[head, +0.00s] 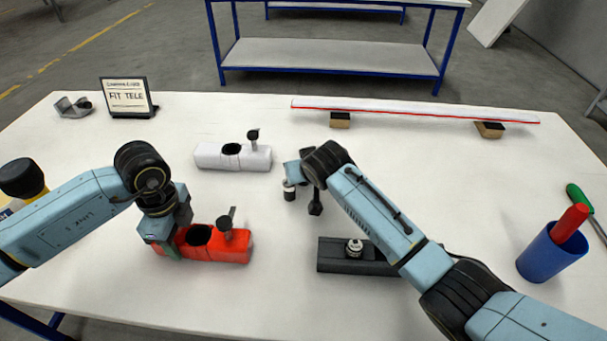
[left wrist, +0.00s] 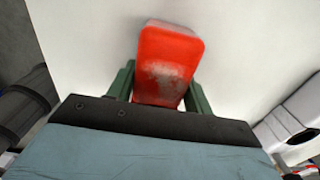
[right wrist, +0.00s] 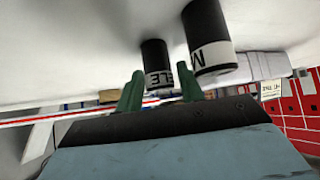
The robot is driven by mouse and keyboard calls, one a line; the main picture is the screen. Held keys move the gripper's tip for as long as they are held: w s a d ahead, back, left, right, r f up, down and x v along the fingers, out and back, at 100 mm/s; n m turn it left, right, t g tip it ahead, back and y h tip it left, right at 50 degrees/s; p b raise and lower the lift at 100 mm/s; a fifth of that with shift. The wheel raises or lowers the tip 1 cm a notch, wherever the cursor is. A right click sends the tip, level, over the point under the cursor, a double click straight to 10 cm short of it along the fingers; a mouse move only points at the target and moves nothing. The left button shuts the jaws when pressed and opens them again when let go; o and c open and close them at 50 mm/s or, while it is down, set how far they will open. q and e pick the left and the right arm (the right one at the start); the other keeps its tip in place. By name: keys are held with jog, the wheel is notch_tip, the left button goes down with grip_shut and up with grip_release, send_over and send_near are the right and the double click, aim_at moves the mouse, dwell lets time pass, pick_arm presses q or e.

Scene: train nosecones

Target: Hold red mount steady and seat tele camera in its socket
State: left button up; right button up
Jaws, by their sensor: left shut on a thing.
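The red mount (head: 228,252) lies on the table at front left, with a round dark socket on top and a small upright lever. My left gripper (head: 170,248) is shut on its left end; the left wrist view shows the red end (left wrist: 165,62) between the green fingers. The tele camera (right wrist: 156,62), a black cylinder with a white TELE band, stands on the table between the right gripper's parted fingers (right wrist: 160,90). A gap shows on one side of it. In the head view the right gripper (head: 297,178) is partly hidden by its wrist.
A second black cylinder (right wrist: 205,35) marked M stands close beside the tele camera. A white mount (head: 232,156) lies behind the red one; a dark mount (head: 335,256) lies under my right arm. A blue cup (head: 548,255) stands at right, a sign (head: 127,96) at back left.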

jog(key=shift+x, duration=0.85)
grip_shut()
notch_tip(320, 180, up, 10)
jog(key=shift+r, duration=0.1)
dwell(0.4)
